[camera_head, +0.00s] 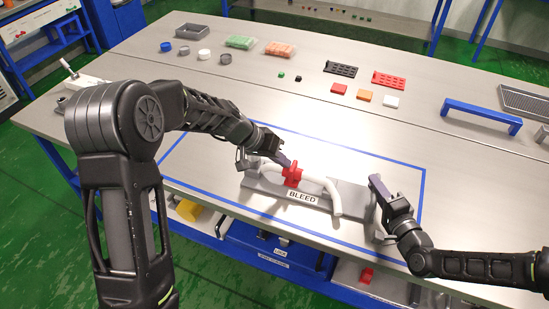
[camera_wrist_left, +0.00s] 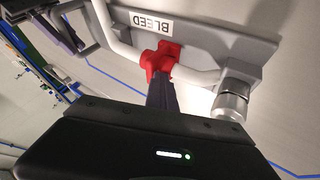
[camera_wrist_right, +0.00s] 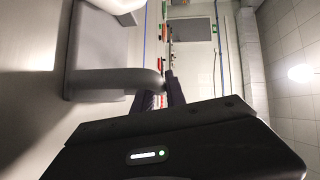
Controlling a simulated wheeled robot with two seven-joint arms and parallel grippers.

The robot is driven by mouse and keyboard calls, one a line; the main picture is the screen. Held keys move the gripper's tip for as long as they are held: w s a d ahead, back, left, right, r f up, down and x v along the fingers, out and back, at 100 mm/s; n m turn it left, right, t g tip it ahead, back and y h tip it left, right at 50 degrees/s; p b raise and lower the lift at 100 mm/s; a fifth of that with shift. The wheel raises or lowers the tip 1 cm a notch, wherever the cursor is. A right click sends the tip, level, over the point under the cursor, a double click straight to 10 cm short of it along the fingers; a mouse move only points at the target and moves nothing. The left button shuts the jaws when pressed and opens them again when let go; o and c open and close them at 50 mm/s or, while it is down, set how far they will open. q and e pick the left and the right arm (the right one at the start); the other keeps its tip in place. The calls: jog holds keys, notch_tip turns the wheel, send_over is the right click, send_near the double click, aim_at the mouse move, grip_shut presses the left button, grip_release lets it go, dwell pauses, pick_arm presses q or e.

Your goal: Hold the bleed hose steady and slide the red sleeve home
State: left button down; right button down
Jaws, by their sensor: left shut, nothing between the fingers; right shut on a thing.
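The red sleeve (camera_head: 291,176) sits around the white bleed hose (camera_head: 329,193) near the middle of the grey fixture (camera_head: 262,186), behind the BLEED label. It also shows in the left wrist view (camera_wrist_left: 160,58), with a metal fitting (camera_wrist_left: 231,100) at one side. My left gripper (camera_head: 287,163) is shut and empty, its fingertips at the sleeve; whether they touch it I cannot tell. My right gripper (camera_head: 376,183) is at the fixture's right end. In the right wrist view its fingers (camera_wrist_right: 160,92) are shut on a grey bar (camera_wrist_right: 115,79). The hose's bore is hidden.
Blue tape (camera_head: 423,195) outlines the work area on the steel table. Behind it lie a black rack (camera_head: 341,69), a red rack (camera_head: 389,80), coloured blocks and a blue handle (camera_head: 482,116). The table between these and the fixture is clear.

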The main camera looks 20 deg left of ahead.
pick_arm(q)
jog(key=shift+d, duration=0.1)
jog(key=v, duration=1)
jog(key=c, duration=2.1)
grip_release()
jog(key=shift+c, duration=0.2)
